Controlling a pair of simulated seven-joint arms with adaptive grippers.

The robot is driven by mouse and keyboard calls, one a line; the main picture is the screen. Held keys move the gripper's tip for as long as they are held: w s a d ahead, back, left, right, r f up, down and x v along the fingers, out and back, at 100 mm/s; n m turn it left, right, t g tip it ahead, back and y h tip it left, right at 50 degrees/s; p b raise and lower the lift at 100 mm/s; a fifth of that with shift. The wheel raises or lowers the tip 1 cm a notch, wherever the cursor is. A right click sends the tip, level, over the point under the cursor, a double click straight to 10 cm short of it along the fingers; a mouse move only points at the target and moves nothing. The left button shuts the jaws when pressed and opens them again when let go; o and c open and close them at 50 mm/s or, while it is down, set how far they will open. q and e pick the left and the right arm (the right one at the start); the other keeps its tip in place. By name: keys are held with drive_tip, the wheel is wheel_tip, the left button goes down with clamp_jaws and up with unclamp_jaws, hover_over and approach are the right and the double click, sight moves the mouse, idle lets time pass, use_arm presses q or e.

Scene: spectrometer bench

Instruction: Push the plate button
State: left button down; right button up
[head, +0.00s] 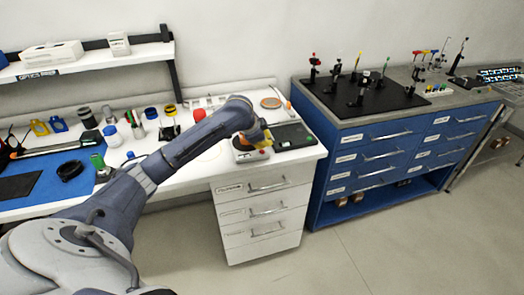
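A small white device (249,156) with a dark top stands near the front edge of the white bench. A small red spot shows on its front right; I cannot tell whether this is the plate button. My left arm reaches across the bench from the left, and its far end is bent down over the device. The fingers are too small and too covered to tell open from shut, or touching from apart. My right gripper is not in view.
A dark flat device (293,136) lies just right of the white one. Bottles and small tools crowd the bench to the left, under a shelf (90,60). A blue drawer cabinet (375,155) with a black optics board (340,92) stands to the right.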

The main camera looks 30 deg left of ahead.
use_arm(q)
drive_tip(key=shift+r, duration=2.95)
